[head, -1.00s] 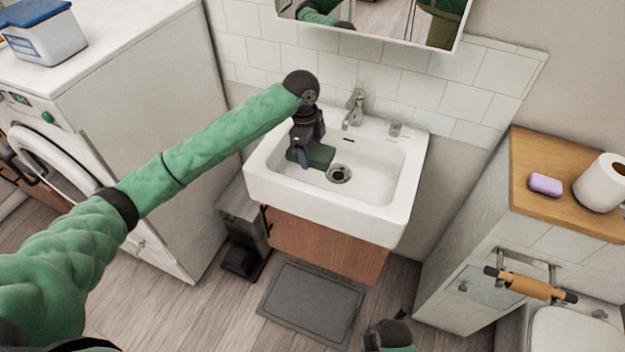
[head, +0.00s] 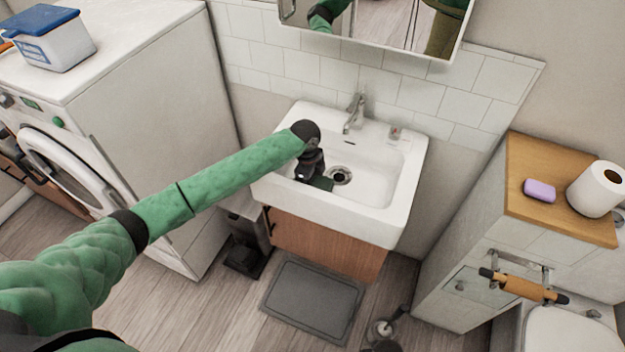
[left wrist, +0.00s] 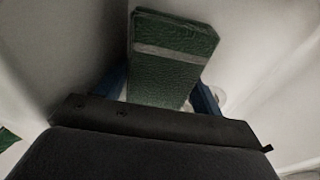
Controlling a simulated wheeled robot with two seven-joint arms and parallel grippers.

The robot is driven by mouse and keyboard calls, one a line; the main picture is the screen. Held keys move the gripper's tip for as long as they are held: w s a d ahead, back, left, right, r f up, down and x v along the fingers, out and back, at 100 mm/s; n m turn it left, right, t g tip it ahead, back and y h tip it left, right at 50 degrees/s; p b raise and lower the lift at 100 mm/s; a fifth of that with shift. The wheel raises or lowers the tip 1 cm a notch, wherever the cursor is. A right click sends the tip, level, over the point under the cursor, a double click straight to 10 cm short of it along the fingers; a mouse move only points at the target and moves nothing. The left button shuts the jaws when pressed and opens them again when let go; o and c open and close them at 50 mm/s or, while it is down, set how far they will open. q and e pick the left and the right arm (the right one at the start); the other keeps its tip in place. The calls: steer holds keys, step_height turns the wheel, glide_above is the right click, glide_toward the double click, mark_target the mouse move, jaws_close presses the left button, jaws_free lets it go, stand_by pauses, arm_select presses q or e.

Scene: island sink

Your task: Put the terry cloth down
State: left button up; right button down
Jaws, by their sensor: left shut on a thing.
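The terry cloth (head: 321,183) is a dark green folded piece with a lighter stripe, seen clearly in the left wrist view (left wrist: 172,62). My left gripper (head: 312,180) points down inside the left part of the white sink basin (head: 385,165). Its blue fingers are shut on the cloth, one on either side (left wrist: 160,92). The cloth is low in the basin, left of the drain (head: 340,175); I cannot tell whether it touches the bottom. My left wrist hides part of it in the head view. My right gripper is not in view.
A faucet (head: 354,112) stands at the sink's back, with a small glass (head: 395,132) to its right. A washing machine (head: 150,90) stands left. A wooden-topped cabinet (head: 520,195) with purple soap (head: 539,190) and a paper roll (head: 597,189) stands right. The basin's right side is empty.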

arm_select(q)
steer(key=shift+f, duration=0.1)
steer(key=o, duration=0.8)
steer(key=shift+r, duration=0.35)
steer(key=r+b, duration=0.1)
steer(key=r, duration=0.2)
steer(key=a+r+b, duration=0.1)
steer(key=r, duration=0.7)
steer(key=shift+w+a+r+b, duration=0.15)
steer(key=shift+w+r+b, duration=0.1)
steer(key=shift+b, duration=0.15)
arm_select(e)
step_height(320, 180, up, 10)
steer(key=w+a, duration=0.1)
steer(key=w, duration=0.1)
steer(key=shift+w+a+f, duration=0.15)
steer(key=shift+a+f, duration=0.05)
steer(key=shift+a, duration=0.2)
arm_select(q)
steer(key=shift+s+f, duration=0.1)
